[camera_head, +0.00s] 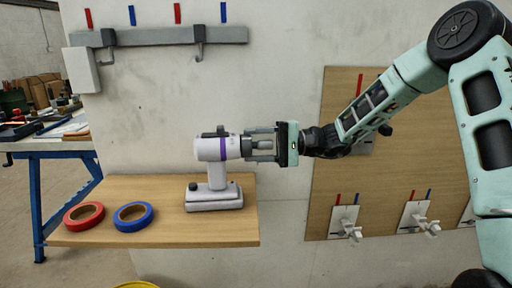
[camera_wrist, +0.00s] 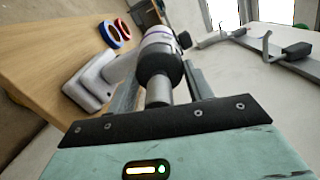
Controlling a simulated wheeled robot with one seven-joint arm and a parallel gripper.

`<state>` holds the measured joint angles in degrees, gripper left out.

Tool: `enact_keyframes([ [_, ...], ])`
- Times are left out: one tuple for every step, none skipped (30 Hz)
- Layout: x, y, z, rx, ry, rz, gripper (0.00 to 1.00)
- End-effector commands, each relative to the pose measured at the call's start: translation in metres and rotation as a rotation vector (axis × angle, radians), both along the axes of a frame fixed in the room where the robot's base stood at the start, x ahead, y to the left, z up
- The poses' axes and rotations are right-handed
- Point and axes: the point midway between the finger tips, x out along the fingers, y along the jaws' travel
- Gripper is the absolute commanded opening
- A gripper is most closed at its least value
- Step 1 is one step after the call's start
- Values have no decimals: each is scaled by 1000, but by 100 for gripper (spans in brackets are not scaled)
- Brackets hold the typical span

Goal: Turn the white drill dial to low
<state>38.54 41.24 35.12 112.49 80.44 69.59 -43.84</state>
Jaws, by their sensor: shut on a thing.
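The white drill (camera_head: 213,180) stands upright on its battery base on the wooden shelf, with a purple band round its body. In the head view its nose points right, toward my gripper (camera_head: 258,145). My gripper is level and shut on the drill's front dial, with one finger on each side of it. The wrist view shows the drill (camera_wrist: 110,72) and its dark collar and grey front part between the fingers of my gripper (camera_wrist: 158,85). Markings on the dial are too small to read.
The wooden shelf (camera_head: 165,233) also holds a red tape roll (camera_head: 84,215) and a blue tape roll (camera_head: 133,217) left of the drill. A hook rail (camera_head: 160,37) is on the wall above. A wooden board (camera_head: 330,120) with valves is at right.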

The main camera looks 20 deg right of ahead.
Motion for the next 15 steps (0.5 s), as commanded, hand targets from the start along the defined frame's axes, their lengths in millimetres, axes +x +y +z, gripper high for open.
enact_keyframes([
  [0, 0, -1, -2, 0, 0, 28],
  [0, 0, -1, -2, 1, 0, 28],
  [0, 0, -1, -2, 1, 0, 28],
  [0, 0, -1, -2, 1, 0, 28],
  [0, 0, -1, -2, 1, 0, 28],
  [0, 0, -1, -2, 1, 0, 28],
  [0, 0, -1, -2, 1, 0, 28],
  [0, 0, -1, -1, 2, 0, 59],
  [0, 0, -1, 0, 2, 0, 71],
  [0, 0, -1, 0, 2, 0, 73],
  [0, 0, -1, 0, 2, 0, 73],
  [0, 0, -1, 0, 2, 0, 73],
  [0, 0, 0, 0, 2, 0, 73],
  [0, 0, 0, 0, 2, 0, 73],
  [0, 0, 0, 0, 2, 0, 73],
])
